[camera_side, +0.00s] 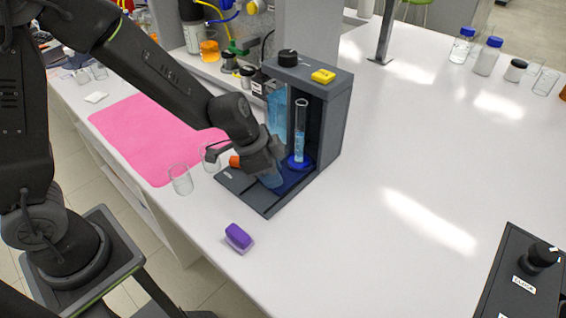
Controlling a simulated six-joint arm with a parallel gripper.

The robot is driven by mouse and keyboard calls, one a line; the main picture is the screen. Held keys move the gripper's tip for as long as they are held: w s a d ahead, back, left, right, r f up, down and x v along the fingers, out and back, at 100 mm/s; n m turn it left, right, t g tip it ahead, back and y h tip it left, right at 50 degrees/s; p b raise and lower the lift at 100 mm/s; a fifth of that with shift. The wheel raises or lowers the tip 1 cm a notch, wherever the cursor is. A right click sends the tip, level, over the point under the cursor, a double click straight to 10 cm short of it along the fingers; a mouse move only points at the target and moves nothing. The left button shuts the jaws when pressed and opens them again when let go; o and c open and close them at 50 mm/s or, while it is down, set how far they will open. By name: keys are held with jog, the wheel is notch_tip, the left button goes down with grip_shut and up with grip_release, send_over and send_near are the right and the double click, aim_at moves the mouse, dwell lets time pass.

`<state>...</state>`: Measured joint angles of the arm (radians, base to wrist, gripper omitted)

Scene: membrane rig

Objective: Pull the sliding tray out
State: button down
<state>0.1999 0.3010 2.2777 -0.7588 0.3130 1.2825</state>
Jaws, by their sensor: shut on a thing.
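The rig (327,120) is a dark grey housing on the white bench, with an open front and a dark base plate (252,196). The sliding tray (297,181) appears as a dark blue surface low in the housing. A glass cylinder with blue liquid (300,135) stands upright on a blue foot there. My gripper (272,163) is low at the rig's front left, shut on what looks like the tray's front. Its jaws and the contact are largely hidden by my wrist.
Two empty glass beakers (181,180) stand left of the rig, near a pink mat (150,130). A purple block (238,237) lies in front. A black control box (520,280) is at the lower right.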

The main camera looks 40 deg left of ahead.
jog(key=shift+s, duration=2.9)
jog(key=c, duration=0.9)
grip_release()
jog(key=shift+r, duration=0.1)
jog(key=shift+s+a+r, duration=0.1)
jog(key=shift+a+r, duration=0.05)
jog(key=shift+r, duration=0.45)
jog(key=v, duration=1.2)
jog(key=shift+r, duration=0.15)
jog(key=shift+s+a, duration=0.1)
jog(key=shift+s, duration=0.05)
